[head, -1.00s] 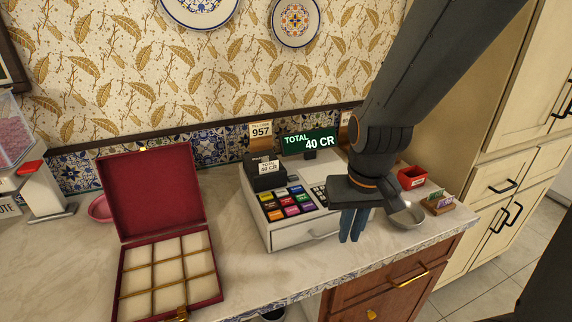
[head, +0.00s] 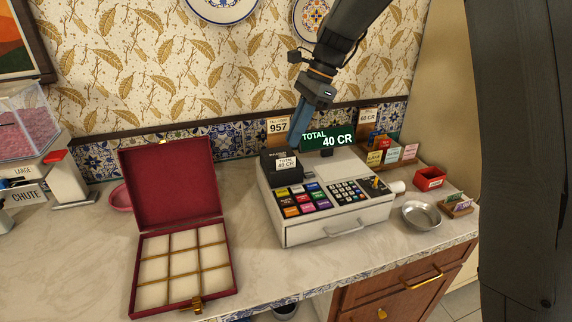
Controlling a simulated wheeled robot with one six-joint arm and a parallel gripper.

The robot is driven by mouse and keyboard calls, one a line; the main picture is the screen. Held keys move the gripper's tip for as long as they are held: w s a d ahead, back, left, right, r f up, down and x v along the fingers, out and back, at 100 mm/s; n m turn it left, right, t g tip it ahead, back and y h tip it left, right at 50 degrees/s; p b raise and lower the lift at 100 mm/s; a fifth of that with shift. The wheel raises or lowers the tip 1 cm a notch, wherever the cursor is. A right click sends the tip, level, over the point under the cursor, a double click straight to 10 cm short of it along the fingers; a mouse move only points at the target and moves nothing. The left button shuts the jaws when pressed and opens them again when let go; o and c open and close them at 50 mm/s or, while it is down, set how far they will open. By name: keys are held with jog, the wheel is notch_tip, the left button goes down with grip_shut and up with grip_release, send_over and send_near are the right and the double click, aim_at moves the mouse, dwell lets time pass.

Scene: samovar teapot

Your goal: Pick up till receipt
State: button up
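The till receipt (head: 286,163) is a small white slip printed "TOTAL 40 CR". It stands out of the black printer (head: 272,178) at the back left of the white cash register (head: 335,226). My gripper (head: 293,143) has blue fingers pointing down, just above and behind the receipt as seen in the head view. The fingers overlap from this angle, so their opening is hidden. The receipt is in front of the fingertips and nothing shows held.
An open red box (head: 178,187) with empty cream compartments stands left of the register. A green "TOTAL 40 CR" display (head: 327,137) rises behind it. A metal bowl (head: 421,215) and a small red box (head: 430,179) stand to the right. The counter (head: 262,285) in front is clear.

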jog(key=shift+w+d+p+x, duration=0.15)
jog(key=shift+p+x, duration=0.5)
jog(key=shift+x, duration=0.85)
jog(key=shift+w+d+p+x, duration=0.15)
jog(key=shift+p+x, duration=0.45)
jog(key=shift+x, duration=0.95)
jog(key=shift+s+f, duration=0.1)
jog(key=shift+f, duration=0.05)
jog(key=shift+c, duration=1.3)
grip_shut()
notch_tip(320, 180, up, 15)
jog(key=p, duration=0.2)
jog(key=shift+s, duration=0.1)
